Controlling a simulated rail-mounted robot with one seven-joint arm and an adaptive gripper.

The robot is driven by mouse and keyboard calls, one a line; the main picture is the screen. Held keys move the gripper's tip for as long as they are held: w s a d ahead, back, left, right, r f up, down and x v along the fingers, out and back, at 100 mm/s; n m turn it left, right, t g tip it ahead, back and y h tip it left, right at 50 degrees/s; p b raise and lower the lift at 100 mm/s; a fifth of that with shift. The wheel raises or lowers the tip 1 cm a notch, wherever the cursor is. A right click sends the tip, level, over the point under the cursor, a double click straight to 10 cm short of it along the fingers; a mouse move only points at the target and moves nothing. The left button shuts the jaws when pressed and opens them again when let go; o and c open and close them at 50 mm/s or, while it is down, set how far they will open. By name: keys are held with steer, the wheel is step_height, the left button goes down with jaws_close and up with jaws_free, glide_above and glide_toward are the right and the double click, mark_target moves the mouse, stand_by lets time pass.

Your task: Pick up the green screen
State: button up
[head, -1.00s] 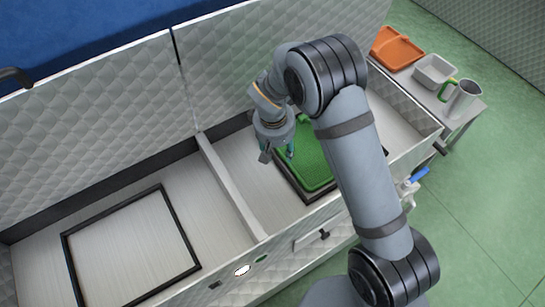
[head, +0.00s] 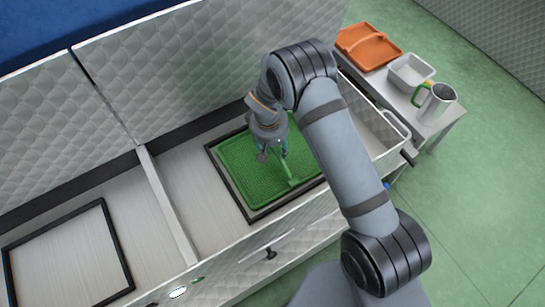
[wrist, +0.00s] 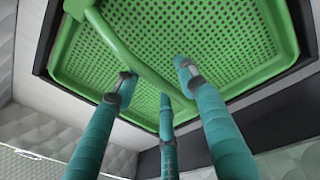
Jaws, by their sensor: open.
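The green screen (head: 240,178) is a shallow perforated green tray with a raised rim and a bar handle (head: 290,174) across it. It lies inside a black frame on the right bay floor of the metal trough. My gripper (head: 272,157) is open over the screen, pointing down, with nothing held. In the wrist view, the screen (wrist: 235,45) fills the upper part, and the three teal fingers of my gripper (wrist: 158,82) spread around the handle (wrist: 125,50). I cannot tell whether any finger touches it. My arm hides part of the screen's right side in the head view.
An empty black frame (head: 115,240) lies in the left bay, beyond a divider (head: 168,205). Raised quilted lids (head: 200,60) stand behind the trough. A side table at right holds an orange tray (head: 368,48), a white bin (head: 410,72) and a metal jug (head: 436,104).

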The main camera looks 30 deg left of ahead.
steer(key=c, duration=0.3)
jaws_close()
steer(key=shift+w, duration=0.1)
stand_by(0.4)
